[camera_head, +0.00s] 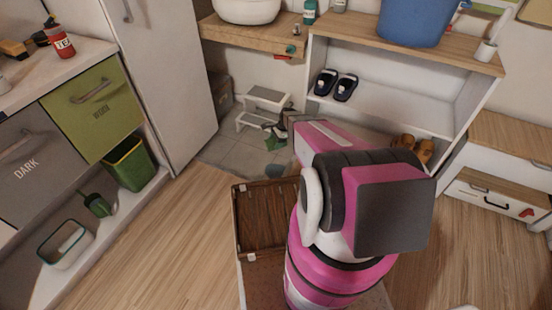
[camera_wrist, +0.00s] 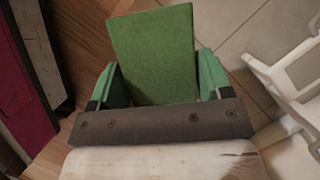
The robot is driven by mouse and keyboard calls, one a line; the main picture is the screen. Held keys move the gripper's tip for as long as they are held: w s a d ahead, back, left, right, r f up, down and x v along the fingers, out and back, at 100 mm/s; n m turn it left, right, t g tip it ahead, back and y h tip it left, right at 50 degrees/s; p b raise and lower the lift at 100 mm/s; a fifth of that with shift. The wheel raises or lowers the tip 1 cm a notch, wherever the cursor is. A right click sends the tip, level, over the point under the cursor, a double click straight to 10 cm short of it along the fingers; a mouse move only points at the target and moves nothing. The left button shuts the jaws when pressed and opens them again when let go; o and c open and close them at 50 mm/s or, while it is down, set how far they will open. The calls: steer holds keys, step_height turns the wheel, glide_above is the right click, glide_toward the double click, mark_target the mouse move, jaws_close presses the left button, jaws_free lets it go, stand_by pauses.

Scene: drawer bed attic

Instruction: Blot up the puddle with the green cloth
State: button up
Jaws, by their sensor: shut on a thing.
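The green cloth (camera_wrist: 153,50) is a flat, stiff-looking square sticking out beyond my gripper (camera_wrist: 160,82) in the wrist view. The green fingers are shut on it, one on each side. In the head view, my gripper (camera_head: 275,130) is low over the grey tiled floor, and a bit of the green cloth (camera_head: 275,143) shows below it. A bluish patch that looks like the puddle (camera_head: 283,169) lies on the tiles nearer me, partly hidden by my arm. I cannot make out the puddle in the wrist view, nor whether the cloth touches the floor.
A white step stool (camera_head: 266,97) stands just behind my gripper; it also shows at the right of the wrist view (camera_wrist: 285,75). A white shelf (camera_head: 390,105) with dark shoes (camera_head: 345,87) is to the right. A tall white cabinet (camera_head: 170,70) is left. Wooden floor lies open at left.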

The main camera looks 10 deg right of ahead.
steer(key=shift+m, duration=0.5)
steer(key=shift+s+f, duration=0.3)
steer(key=shift+f, duration=2.75)
steer(key=shift+s+f, duration=0.35)
steer(key=shift+f, duration=2.65)
steer(key=shift+s+f, duration=0.3)
steer(key=shift+f, duration=2.75)
steer(key=shift+d, duration=0.1)
